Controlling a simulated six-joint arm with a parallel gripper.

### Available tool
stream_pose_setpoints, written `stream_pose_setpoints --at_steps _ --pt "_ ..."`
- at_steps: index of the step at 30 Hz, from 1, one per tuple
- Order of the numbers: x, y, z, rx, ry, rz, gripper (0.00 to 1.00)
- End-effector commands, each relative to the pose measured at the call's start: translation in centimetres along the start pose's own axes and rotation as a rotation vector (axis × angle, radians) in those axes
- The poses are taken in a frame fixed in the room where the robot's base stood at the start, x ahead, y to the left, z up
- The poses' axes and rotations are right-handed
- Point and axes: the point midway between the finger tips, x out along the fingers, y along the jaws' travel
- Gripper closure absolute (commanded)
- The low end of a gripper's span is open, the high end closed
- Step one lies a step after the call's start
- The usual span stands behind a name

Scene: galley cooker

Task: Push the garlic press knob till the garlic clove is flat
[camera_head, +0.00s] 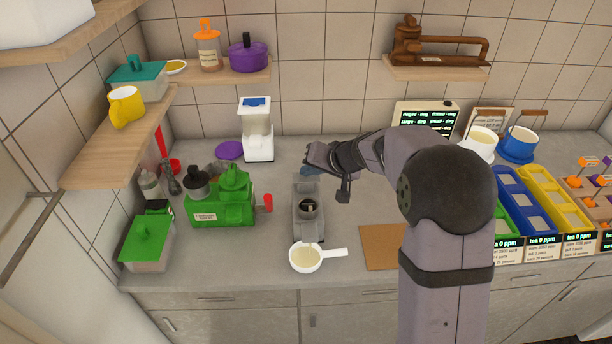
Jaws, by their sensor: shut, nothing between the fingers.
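A grey device (309,226) with a round dark well stands on the counter left of my arm; it looks like the garlic press. Something small and pale shows in its well (307,206); I cannot tell whether this is the garlic clove or how flat it is. A dark blue part (311,170), perhaps the knob, shows at the back of the device, partly hidden by my gripper. My gripper (312,162) is shut and empty, above or beside this blue part; I cannot tell whether they touch.
A white pan (305,257) stands below the device's front spout. A green machine (222,207) with a red handle is to the left, a white device (257,137) behind. A brown board (381,247) lies to the right. Coloured trays (515,201) stand farther right.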

Motion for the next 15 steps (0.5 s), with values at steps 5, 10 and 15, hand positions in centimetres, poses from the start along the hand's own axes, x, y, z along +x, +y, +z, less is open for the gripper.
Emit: stream_pose_setpoints --at_steps 5,10,15 --pt "0.21 0.17 0.24 0.0 -0.003 0.001 1.0" --pt "0.32 0.25 0.34 0.0 -0.004 0.001 1.0" --pt "0.45 0.36 0.47 0.0 -0.005 0.001 1.0"
